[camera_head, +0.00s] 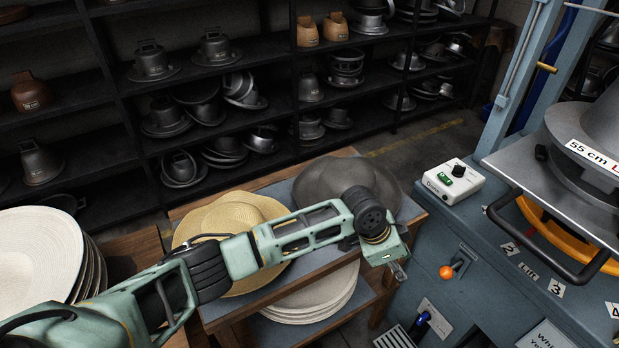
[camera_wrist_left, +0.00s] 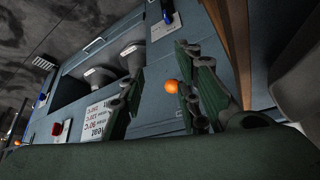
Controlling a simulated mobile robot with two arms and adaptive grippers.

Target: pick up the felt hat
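A dark grey felt hat (camera_head: 330,178) with a wide brim lies on the wooden table, beside a straw hat (camera_head: 222,215). My left arm reaches across in front of it and covers part of its near side. My left gripper (camera_head: 398,270) is just past the table's right edge, to the right of and nearer than the felt hat, apart from it. In the left wrist view, the two fingers of the left gripper (camera_wrist_left: 155,78) are spread with nothing between them. A dark grey surface at that view's right edge may be the hat. My right gripper is not in view.
A blue press (camera_head: 540,290) with an orange knob (camera_head: 446,272) and a white control box (camera_head: 453,181) stands close right of the table. Pale hat blanks (camera_head: 300,300) are stacked on the table's lower shelf, others (camera_head: 40,255) at left. Dark shelves (camera_head: 280,105) with metal forms stand behind.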

